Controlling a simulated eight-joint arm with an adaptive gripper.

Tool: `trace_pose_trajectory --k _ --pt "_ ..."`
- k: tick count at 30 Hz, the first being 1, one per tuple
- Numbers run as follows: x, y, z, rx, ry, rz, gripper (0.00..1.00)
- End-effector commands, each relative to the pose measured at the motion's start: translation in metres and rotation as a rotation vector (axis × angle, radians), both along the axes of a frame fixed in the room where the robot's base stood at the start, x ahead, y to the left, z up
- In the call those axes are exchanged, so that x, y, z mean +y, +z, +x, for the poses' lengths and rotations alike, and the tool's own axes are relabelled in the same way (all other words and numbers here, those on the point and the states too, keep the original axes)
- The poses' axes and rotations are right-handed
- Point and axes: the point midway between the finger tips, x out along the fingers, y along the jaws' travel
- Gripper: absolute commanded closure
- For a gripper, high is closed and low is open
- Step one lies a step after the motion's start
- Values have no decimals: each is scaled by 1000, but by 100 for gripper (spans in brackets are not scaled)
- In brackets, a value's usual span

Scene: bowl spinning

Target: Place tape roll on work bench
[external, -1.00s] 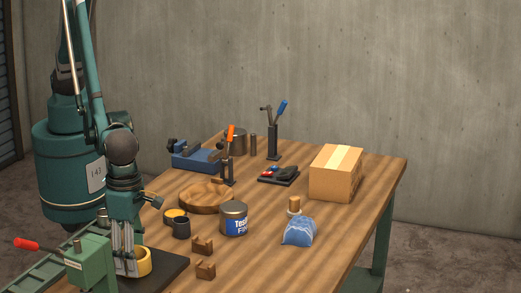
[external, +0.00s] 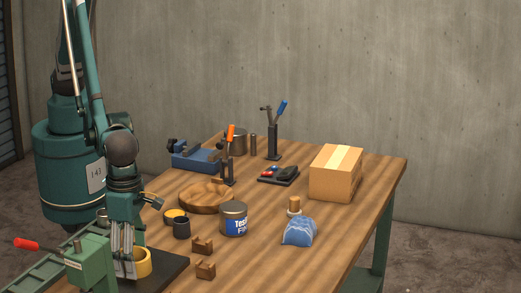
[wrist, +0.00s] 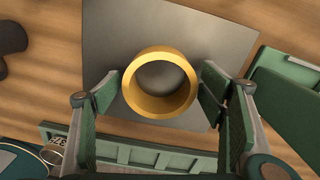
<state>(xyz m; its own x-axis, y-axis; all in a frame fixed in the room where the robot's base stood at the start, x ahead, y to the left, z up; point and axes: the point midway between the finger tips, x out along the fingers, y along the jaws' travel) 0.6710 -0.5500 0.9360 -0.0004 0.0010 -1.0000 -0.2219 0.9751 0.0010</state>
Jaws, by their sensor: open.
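The yellow tape roll (external: 142,262) sits on a dark flat plate (external: 177,272) at the near left end of the wooden work bench (external: 330,255). In the wrist view the tape roll (wrist: 152,107) is seen from above, with the grey plate (wrist: 108,38) under it. My gripper (external: 124,264) is open and low at the roll. In the wrist view its green-padded fingers (wrist: 160,88) stand on the left and right of the roll, the left one very close to its edge. Whether either finger touches the roll cannot be told.
A green clamp with a red handle (external: 88,262) stands close beside my gripper. The front right is clear.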

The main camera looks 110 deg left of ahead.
Motion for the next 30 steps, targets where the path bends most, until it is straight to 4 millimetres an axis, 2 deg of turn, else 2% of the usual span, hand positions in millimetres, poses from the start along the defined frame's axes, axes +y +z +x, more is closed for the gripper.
trace_pose_trajectory --k 8,14,24,30 --pt "0 13 0 0 0 0 30" --pt "0 38 0 0 0 0 30" --pt "0 89 0 0 0 0 30" --pt "0 112 0 0 0 0 30"
